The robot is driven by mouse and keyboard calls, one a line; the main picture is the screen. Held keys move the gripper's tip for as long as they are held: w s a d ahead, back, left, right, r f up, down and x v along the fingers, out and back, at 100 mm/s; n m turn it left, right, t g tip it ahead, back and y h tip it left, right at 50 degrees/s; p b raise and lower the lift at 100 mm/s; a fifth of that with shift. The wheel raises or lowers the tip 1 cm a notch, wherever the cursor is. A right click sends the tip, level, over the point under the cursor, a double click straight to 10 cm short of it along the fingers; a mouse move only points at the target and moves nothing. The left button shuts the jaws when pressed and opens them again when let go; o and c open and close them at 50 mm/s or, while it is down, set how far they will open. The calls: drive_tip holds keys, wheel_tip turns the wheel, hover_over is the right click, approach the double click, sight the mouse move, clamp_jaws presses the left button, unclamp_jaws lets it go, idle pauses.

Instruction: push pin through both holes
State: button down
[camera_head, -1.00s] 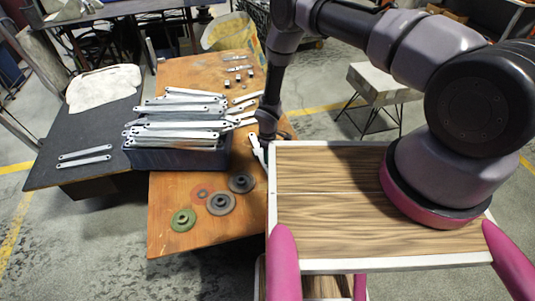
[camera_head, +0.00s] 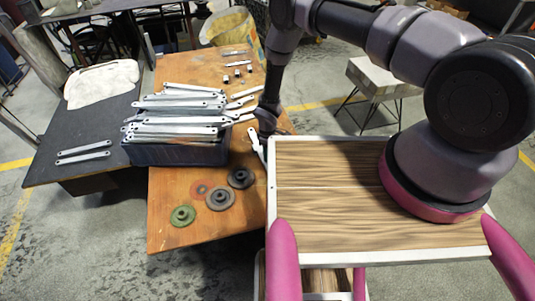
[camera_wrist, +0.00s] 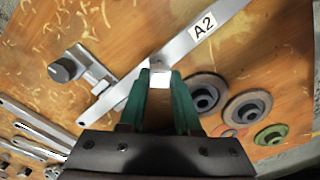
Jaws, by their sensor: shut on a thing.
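In the wrist view a flat galvanized bracket labelled A2 (camera_wrist: 205,27) lies diagonally across the view over the wooden table. My gripper (camera_wrist: 160,77), with green fingers, is shut on a small pale piece (camera_wrist: 160,82), seemingly the pin, right at the bracket's edge. The fingers hide most of it, and I cannot tell whether it is in a hole. A metal fixture (camera_wrist: 98,78) and a dark-topped round part (camera_wrist: 62,70) are beside the bracket on the left. In the head view my gripper (camera_head: 266,128) is small and partly hidden at the table's right side.
A dark bin (camera_head: 178,153) heaped with brackets stands on the wooden table (camera_head: 165,220). Several round flanged discs (camera_head: 221,198) lie in front of it. Two brackets (camera_head: 83,152) lie on the dark side table at left. Small parts (camera_head: 237,64) lie at the back.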

drive_tip(key=shift+f, duration=1.7)
drive_tip(key=c, duration=0.5)
unclamp_jaws()
drive_tip(key=shift+r, duration=0.1)
wheel_tip(320, 180, up, 11)
drive_tip(key=shift+f, duration=0.15)
